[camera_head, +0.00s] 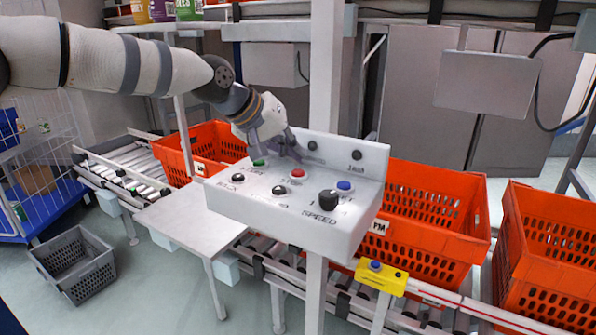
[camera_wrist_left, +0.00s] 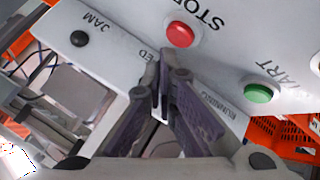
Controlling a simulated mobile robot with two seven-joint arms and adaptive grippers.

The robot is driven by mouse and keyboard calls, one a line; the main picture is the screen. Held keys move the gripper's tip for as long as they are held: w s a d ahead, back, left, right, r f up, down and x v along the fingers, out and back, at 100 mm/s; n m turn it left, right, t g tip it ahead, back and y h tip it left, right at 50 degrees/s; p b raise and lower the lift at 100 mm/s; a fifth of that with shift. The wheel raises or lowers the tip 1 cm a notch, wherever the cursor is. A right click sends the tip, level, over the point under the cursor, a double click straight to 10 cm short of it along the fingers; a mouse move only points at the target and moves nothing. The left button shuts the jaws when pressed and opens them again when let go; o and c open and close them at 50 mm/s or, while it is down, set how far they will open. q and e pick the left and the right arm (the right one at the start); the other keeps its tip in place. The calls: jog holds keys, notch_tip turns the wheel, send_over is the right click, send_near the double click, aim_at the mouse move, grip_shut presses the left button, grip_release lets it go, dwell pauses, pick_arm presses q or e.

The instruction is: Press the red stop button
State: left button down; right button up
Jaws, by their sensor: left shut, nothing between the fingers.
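The red stop button (camera_head: 298,174) is on the sloped top of a white control box (camera_head: 285,207) on a post. In the left wrist view the red button (camera_wrist_left: 180,34) sits beside the word STOP, just beyond my fingertips. My left gripper (camera_head: 278,158) is shut and empty, over the back of the panel between the green start button (camera_head: 259,162) and the red one. In the wrist view its fingertips (camera_wrist_left: 160,75) are together, apart from the red button in the picture; the green button (camera_wrist_left: 258,93) is to the right. My right gripper is not in view.
A black SPEED knob (camera_head: 327,200), a blue button (camera_head: 344,186) and black buttons share the panel. Orange totes (camera_head: 435,220) stand on the conveyor behind. A yellow box with a blue button (camera_head: 381,277) is at the front. A grey crate (camera_head: 74,264) sits on the floor.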

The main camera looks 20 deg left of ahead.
aim_at(294, 171)
pick_arm(q)
jog(key=shift+r, duration=2.55)
